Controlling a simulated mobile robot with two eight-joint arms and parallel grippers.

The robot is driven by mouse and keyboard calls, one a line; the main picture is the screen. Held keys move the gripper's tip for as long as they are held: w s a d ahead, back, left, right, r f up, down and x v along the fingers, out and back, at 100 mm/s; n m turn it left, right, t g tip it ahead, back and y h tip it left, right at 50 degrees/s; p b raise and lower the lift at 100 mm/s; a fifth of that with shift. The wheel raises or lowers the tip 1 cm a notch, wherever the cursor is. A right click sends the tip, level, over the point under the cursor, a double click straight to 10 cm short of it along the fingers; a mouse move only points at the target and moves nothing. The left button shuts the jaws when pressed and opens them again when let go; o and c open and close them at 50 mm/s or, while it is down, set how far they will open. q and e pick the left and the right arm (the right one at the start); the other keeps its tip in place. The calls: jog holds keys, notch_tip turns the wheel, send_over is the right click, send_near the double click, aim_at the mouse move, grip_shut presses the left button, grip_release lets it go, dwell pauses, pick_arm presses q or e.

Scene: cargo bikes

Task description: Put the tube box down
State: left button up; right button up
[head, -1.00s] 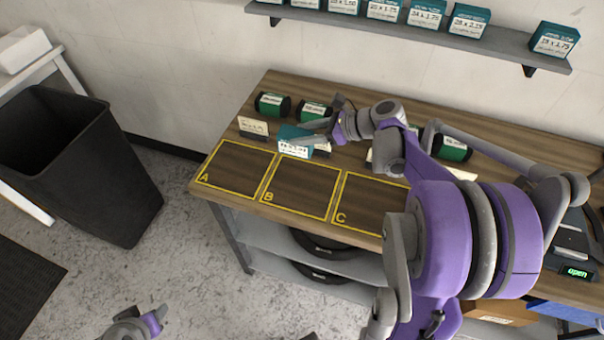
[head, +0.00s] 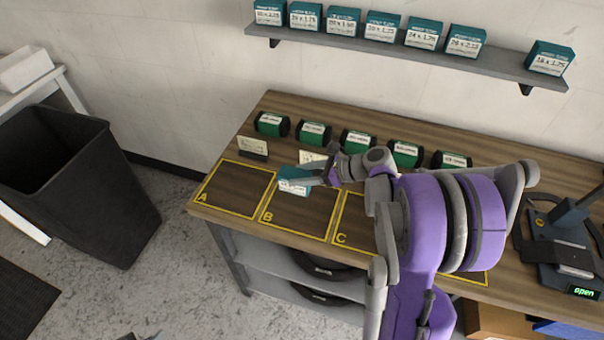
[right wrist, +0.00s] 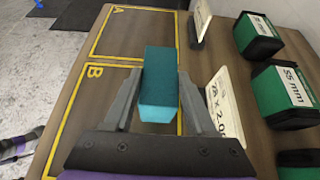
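The tube box (head: 293,182) is a small teal box with a white label, at the back part of square B (head: 312,222) on the bench. My right gripper (head: 318,174) is shut on it. In the right wrist view the tube box (right wrist: 160,85) sits between the two fingers, over the B outline. I cannot tell whether its underside touches the bench. Of my left arm only a sliver shows at the bottom edge of the head view; purple and grey parts, probably its gripper (right wrist: 20,145), show at the left of the right wrist view, fingers unclear.
Squares A (head: 235,192) and C (head: 352,228) look bare where visible. Small cards (head: 253,148) stand behind the squares, with several green rolls (head: 313,133) further back. A wall shelf (head: 400,48) holds more boxes. A black bin (head: 80,185) stands left of the bench.

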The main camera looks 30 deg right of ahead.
jog(key=o, duration=0.4)
jog(key=shift+o, duration=0.2)
jog(key=shift+r, duration=0.2)
jog(key=v, duration=1.1)
jog(key=s+a+f+n+g+h, duration=0.1)
jog(key=s+a+n, duration=0.1)
jog(key=a+n, duration=0.2)
jog(key=s+a+f+n+g+h, duration=0.1)
jog(key=s+a+f+n+g, duration=0.1)
jog(key=a+n, duration=0.3)
jog(key=s+a+f+n+g+h, duration=0.1)
jog(key=s+a+f+n+h, duration=0.1)
jog(key=a, duration=0.4)
jog(key=shift+s+a+n+g+b, duration=0.25)
jog(key=shift+s+n, duration=0.3)
jog(key=shift+n, duration=0.65)
jog(key=s+a+f+n+h, duration=0.2)
jog(key=s+n, duration=0.4)
jog(key=n, duration=0.8)
jog(key=shift+s+a+h, duration=0.35)
jog(key=shift+a+h, duration=0.3)
jog(key=shift+h, duration=0.35)
